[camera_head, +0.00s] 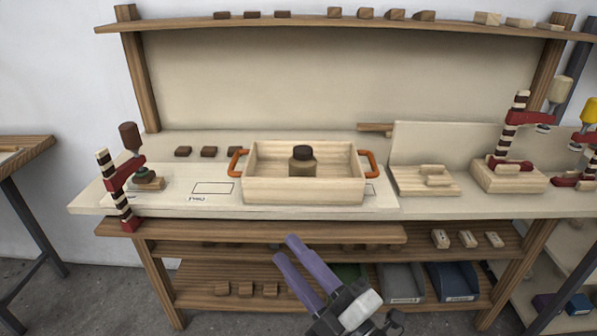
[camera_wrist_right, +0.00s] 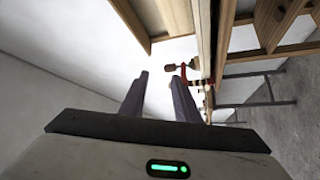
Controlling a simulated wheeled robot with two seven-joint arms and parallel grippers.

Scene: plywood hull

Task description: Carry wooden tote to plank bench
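The wooden tote (camera_head: 304,190) is a pale open box with an orange handle at each end. It stands upright on the pale worktop of a wooden bench (camera_head: 450,207). A block with a dark round top (camera_head: 302,160) shows inside it. My right gripper (camera_head: 286,249) has two purple fingers, spread apart and empty, in front of the bench and below the tote in the picture. The fingers also show apart in the right wrist view (camera_wrist_right: 160,80). My left gripper is not in view. I cannot tell which bench is the plank bench.
A red clamp (camera_head: 117,185) stands left of the tote; more clamps (camera_head: 512,130) stand at the right. A board with blocks (camera_head: 425,180) lies right of the tote. Another wooden table (camera_head: 28,147) stands at the far left. Bins (camera_head: 452,282) fill part of the lower shelf.

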